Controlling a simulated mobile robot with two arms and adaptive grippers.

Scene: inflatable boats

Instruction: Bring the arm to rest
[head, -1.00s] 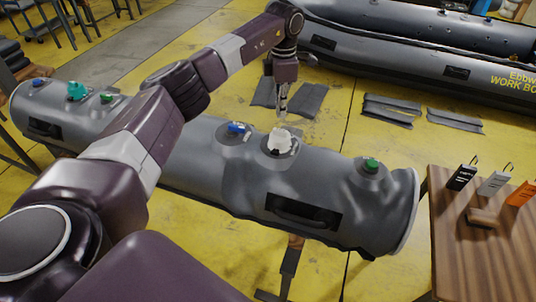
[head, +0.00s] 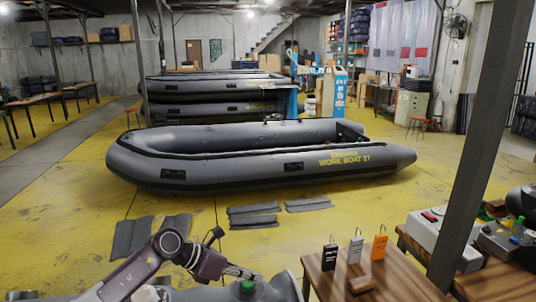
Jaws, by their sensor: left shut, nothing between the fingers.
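My left arm comes in from the bottom left in the head view. Its gripper (head: 248,273) is shut and empty, with its fingers pointing right. It appears just above a green valve cap (head: 247,288) on the grey inflatable tube (head: 287,288); I cannot tell how large the gap is. Most of the tube is cut off by the bottom edge or hidden behind my arm. My right gripper is not in view.
A wooden table (head: 400,284) with black, grey and orange tagged items stands right of the tube. A steel post (head: 470,180) rises beside it. A grey work boat (head: 250,160) lies beyond. Flat grey pads (head: 255,210) lie on the yellow floor between.

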